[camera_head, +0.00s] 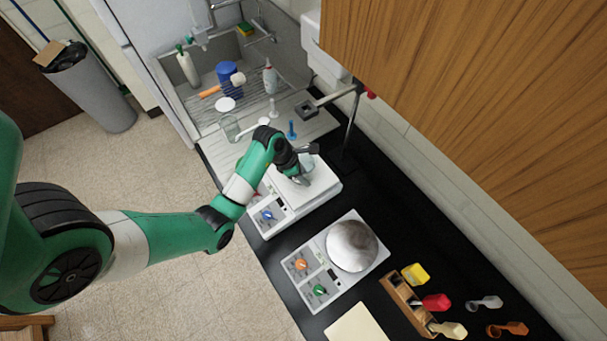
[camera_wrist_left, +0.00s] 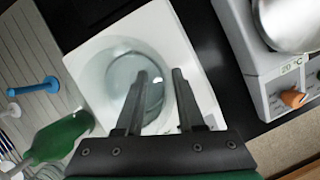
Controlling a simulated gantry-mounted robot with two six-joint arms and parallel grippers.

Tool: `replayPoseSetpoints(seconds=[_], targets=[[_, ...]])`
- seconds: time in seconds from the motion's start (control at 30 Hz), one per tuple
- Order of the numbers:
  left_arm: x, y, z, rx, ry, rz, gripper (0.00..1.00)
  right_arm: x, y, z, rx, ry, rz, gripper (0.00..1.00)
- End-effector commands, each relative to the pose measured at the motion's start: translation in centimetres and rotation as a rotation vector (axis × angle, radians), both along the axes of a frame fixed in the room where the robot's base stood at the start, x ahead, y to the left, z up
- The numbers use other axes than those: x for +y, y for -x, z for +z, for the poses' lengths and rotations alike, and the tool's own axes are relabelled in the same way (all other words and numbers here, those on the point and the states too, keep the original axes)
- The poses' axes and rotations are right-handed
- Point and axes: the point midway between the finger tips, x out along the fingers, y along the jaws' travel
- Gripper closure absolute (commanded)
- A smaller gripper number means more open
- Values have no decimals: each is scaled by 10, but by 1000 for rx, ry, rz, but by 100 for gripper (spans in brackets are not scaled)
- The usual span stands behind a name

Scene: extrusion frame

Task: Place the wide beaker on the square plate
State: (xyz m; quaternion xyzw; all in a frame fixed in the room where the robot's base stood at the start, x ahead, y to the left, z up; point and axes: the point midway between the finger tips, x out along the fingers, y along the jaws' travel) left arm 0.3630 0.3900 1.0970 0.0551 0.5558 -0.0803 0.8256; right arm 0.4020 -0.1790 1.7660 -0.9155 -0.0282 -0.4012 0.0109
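The wide beaker (camera_head: 322,174) is clear glass and stands upright on the white square plate (camera_head: 276,183) of the device with a blue knob. In the left wrist view I look down into the beaker (camera_wrist_left: 112,75), which sits within the edges of the square plate (camera_wrist_left: 150,22). My left gripper (camera_head: 301,175) is low over the plate at the beaker. Its fingers (camera_wrist_left: 163,72) are apart, one across the beaker's inside and the other near its right rim; I cannot tell whether they touch the glass. My right gripper is not in view.
A second device (camera_head: 315,268) with a round silver plate stands nearer. A wooden rack (camera_head: 407,306) with coloured tools is at the lower right. A sink (camera_head: 205,105) with bottles lies behind. A smaller glass (camera_head: 230,127) stands on the drainboard. A clamp stand (camera_head: 352,115) rises close to the right.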

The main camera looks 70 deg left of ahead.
Motion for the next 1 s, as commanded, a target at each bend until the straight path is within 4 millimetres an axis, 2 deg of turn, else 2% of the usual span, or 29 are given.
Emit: replayPoseSetpoints(seconds=[0.17, 0.5, 0.6, 0.73, 1.0], targets=[[1, 3, 14, -3, -2, 1, 62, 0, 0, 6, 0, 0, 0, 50], [7, 32, 89, -4, -4, 2, 62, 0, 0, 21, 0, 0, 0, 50], [8, 39, 107, -1, -1, 2, 62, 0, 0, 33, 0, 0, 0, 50], [9, 44, 115, 0, -1, 0, 62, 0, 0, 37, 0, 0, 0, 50], [8, 44, 114, 1, 0, 0, 62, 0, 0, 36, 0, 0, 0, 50]])
